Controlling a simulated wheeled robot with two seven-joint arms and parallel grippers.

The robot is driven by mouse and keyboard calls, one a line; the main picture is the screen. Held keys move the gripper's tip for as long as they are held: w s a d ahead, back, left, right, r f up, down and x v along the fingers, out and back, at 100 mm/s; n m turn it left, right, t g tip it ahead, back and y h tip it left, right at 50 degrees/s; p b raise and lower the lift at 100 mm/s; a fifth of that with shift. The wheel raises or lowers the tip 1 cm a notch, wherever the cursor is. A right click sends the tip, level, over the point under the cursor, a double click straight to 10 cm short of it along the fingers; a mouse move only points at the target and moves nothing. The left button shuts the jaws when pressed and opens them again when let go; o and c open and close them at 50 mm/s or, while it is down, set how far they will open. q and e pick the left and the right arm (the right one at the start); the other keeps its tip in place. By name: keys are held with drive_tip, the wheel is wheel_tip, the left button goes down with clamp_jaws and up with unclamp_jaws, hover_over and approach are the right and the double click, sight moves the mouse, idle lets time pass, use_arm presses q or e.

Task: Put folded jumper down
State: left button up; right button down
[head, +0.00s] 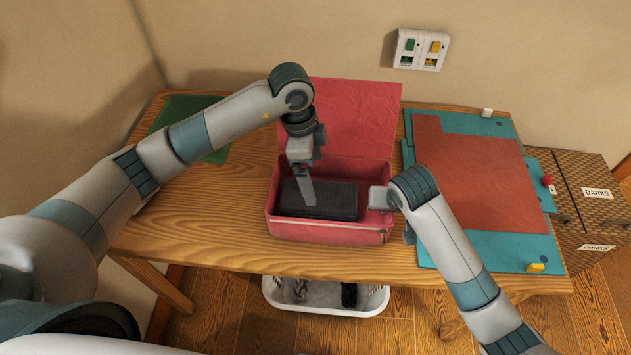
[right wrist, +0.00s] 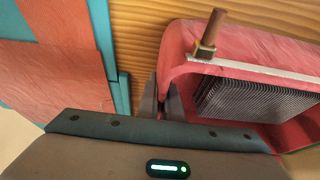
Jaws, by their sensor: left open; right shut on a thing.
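The folded jumper (head: 335,200) is a dark grey ribbed block lying flat inside an open red case (head: 330,234). It also shows in the right wrist view (right wrist: 250,100), inside the red wall. My left gripper (head: 308,192) points down into the case at the jumper's left part, open; I cannot tell whether its fingers touch the jumper. My right gripper (head: 380,198) is at the case's right side. In the right wrist view its fingers (right wrist: 162,105) are shut on the red case's wall.
The case's lid (head: 355,115) stands open at the back. A teal folding board (head: 470,240) with a flat rust-red cloth (head: 465,180) lies to the right. A green mat (head: 185,113) lies at back left. A white basket (head: 325,298) is below the table; a box labelled DARKS (head: 585,195) stands at right.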

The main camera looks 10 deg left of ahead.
idle(0.3)
idle(0.4)
drive_tip(key=c, duration=1.9)
unclamp_jaws()
drive_tip(key=shift+o, duration=0.2)
drive_tip(key=shift+r, duration=0.1)
drive_tip(key=v, duration=1.1)
drive_tip(key=shift+s+d+r, duration=0.1)
drive_tip(key=shift+s+r, duration=0.1)
drive_tip(key=shift+r, duration=0.15)
drive_tip(key=shift+s, duration=0.1)
